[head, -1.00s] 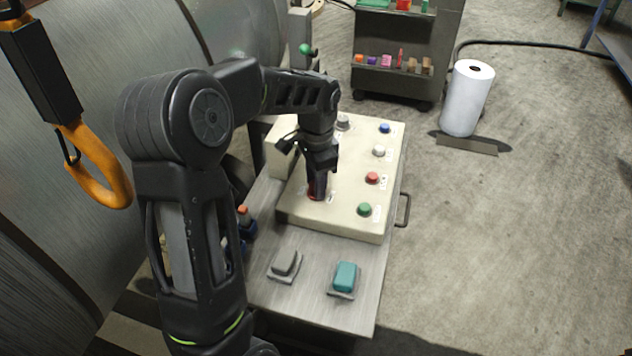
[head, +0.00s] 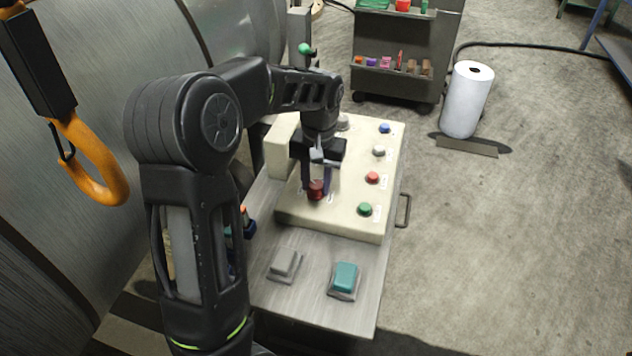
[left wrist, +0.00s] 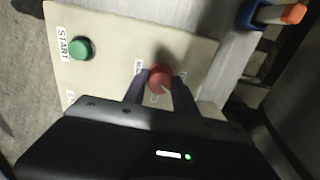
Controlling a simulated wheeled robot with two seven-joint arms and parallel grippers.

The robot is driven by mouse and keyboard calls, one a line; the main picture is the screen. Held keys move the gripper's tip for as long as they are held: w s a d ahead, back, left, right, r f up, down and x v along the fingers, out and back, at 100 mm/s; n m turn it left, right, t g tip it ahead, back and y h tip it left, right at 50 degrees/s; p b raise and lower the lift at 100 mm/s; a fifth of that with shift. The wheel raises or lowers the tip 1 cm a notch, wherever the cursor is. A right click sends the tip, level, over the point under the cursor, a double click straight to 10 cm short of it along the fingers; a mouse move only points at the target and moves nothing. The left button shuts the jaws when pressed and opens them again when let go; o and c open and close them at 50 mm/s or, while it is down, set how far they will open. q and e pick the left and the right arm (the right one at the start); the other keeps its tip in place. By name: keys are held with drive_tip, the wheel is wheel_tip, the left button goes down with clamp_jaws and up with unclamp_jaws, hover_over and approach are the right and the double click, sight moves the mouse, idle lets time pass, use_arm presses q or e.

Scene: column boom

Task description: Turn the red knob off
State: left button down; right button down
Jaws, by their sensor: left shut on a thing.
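The red knob (head: 316,190) stands on the top of a cream control box, near its front left part. My left gripper (head: 315,187) points down over it, and its two fingers are shut on the knob's sides. In the left wrist view the red knob (left wrist: 160,79) sits between the two dark fingertips, with a pale pointer mark on its lower right edge. The labels around the knob are partly hidden by the fingers and too small to read. My right gripper is not in view.
The cream control box (head: 350,215) also carries green (head: 365,209), red (head: 372,177), white and blue buttons. A grey switch (head: 284,263) and a teal one (head: 345,279) sit on the metal table in front. An orange hook (head: 92,165) hangs at left.

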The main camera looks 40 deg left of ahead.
sight(318, 184)
use_arm(q)
drive_tip(key=n, duration=0.6)
drive_tip(key=shift+n, duration=0.3)
idle(0.4)
drive_tip(key=c, duration=1)
unclamp_jaws()
drive_tip(key=shift+w+r, duration=0.15)
drive_tip(key=shift+r, duration=3.8)
drive_tip(key=shift+d, duration=0.1)
